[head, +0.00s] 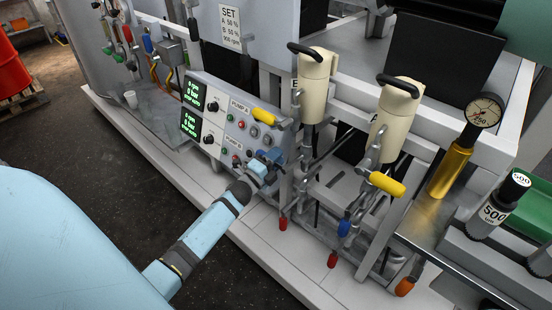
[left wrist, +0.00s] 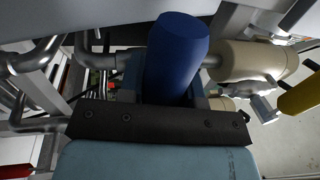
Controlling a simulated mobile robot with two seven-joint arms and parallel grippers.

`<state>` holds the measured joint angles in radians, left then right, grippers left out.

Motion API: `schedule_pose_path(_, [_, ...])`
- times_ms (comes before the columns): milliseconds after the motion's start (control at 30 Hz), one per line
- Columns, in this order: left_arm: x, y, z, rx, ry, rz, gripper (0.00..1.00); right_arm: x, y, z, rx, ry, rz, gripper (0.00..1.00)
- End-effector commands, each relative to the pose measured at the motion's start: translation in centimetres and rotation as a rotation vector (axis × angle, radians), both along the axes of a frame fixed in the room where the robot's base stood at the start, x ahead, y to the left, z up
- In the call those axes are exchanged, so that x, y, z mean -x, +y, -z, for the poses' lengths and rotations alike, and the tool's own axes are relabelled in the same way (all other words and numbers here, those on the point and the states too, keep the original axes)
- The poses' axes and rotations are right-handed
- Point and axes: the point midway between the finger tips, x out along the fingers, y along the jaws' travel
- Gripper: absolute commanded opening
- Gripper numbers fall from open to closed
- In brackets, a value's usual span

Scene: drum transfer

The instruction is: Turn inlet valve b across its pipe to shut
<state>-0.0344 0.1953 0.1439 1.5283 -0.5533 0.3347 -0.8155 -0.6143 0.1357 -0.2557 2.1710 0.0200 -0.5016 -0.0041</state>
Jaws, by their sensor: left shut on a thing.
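My left gripper (head: 268,166) is at the pump panel's right end, beside the lower pipework of the beige vessel marked B (head: 314,88). In the left wrist view, the blue valve handle (left wrist: 175,55) stands between the fingers of my left gripper (left wrist: 180,90), which is shut on it. In the head view the gripper mostly hides this handle, and only a little blue shows. Its angle to the pipe cannot be told clearly. A second blue handle (head: 344,227) hangs under the vessel marked A (head: 394,112). My right gripper is in neither view.
Yellow handles stick out near vessel B (head: 265,117) and vessel A (head: 387,183). Red handles (head: 283,223) hang low on the pipework. The pump panel (head: 225,130) is close to my left gripper. A pressure gauge (head: 484,110) stands at right. Dark floor is open in front of the skid.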

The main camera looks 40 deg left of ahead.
Motion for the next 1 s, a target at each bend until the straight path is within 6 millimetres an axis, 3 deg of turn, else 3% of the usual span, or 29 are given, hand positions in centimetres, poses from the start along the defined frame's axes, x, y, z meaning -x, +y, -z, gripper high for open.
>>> schedule_pose_path(233, [0.0, 0.0, -0.1, -0.007, -0.002, 0.0, 0.0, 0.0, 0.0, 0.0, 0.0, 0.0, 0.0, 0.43])
schedule_pose_path(267, [0.0, 0.0, -0.1, -0.007, -0.002, 0.0, 0.39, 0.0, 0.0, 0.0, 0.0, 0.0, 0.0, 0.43])
schedule_pose_path(333, [0.0, 0.0, -0.1, -0.006, -0.001, 0.0, 0.55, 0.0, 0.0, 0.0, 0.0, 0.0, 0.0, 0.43])
schedule_pose_path(367, [0.0, 0.0, -0.1, -0.006, -0.001, 0.0, 0.57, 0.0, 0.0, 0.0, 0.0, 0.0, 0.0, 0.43])
schedule_pose_path(733, [0.8, 0.1, 0.2, -0.002, 0.001, 0.0, 0.57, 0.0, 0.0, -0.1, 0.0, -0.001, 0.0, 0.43])
schedule_pose_path(1000, [6.1, 0.5, 1.2, -0.002, 0.003, -0.001, 0.57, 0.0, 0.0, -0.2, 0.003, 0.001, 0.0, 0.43])
